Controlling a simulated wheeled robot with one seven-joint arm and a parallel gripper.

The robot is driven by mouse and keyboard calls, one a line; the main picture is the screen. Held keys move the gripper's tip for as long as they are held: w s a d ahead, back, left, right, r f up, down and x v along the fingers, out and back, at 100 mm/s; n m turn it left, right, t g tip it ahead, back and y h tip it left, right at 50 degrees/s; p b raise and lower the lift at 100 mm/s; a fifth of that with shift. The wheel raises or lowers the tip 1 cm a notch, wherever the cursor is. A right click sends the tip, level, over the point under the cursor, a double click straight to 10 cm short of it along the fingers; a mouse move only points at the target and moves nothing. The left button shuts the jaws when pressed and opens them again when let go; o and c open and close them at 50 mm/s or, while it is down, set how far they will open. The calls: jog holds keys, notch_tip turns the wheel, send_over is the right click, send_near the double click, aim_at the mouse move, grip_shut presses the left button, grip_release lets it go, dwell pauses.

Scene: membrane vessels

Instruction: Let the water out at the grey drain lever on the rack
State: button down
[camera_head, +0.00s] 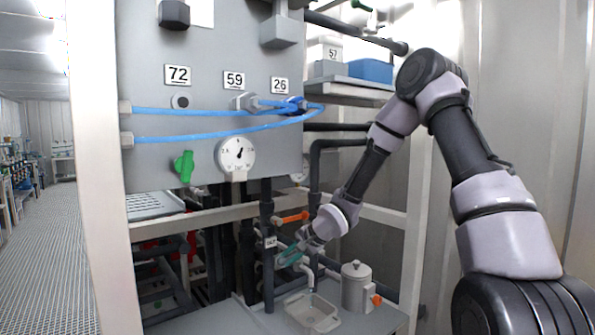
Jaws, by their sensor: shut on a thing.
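My gripper (289,256), with teal fingertips, reaches down from the right to the pipework low on the rack. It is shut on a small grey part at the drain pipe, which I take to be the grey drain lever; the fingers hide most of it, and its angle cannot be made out. Just below and right of the fingers, a pale bent drain spout (308,274) points down over a shallow grey tray (291,304). Whether water runs from the spout is too small to tell.
An orange lever (292,218) sits just above my gripper. A lidded grey canister (356,287) with an orange knob stands right of the tray. Dark vertical pipes (267,245) stand close on the left. The grey panel (205,60) with gauge and blue hoses (200,138) hangs above.

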jog(key=shift+s+d+n+g, duration=0.15)
jog(key=shift+n+g, duration=0.15)
jog(key=n+g, duration=0.1)
jog(key=d+n+g+y, duration=0.1)
jog(key=n, duration=0.1)
jog(key=shift+s+d+f+n+g+y, duration=0.1)
jog(key=shift+s+d+n+g+y, duration=0.2)
jog(key=shift+s+n+g+y, duration=0.1)
jog(key=shift+w+d+n+g, duration=0.1)
jog(key=shift+d+n+g, duration=0.5)
jog(key=shift+n+g, duration=0.5)
jog(key=shift+w+d+n+g, duration=0.1)
jog(key=shift+d+n+g, duration=0.65)
jog(key=shift+n, duration=0.7)
jog(key=shift+w+d+n+g, duration=0.1)
jog(key=shift+d+n+g, duration=0.35)
jog(key=shift+n+g, duration=0.7)
jog(key=shift+s, duration=0.1)
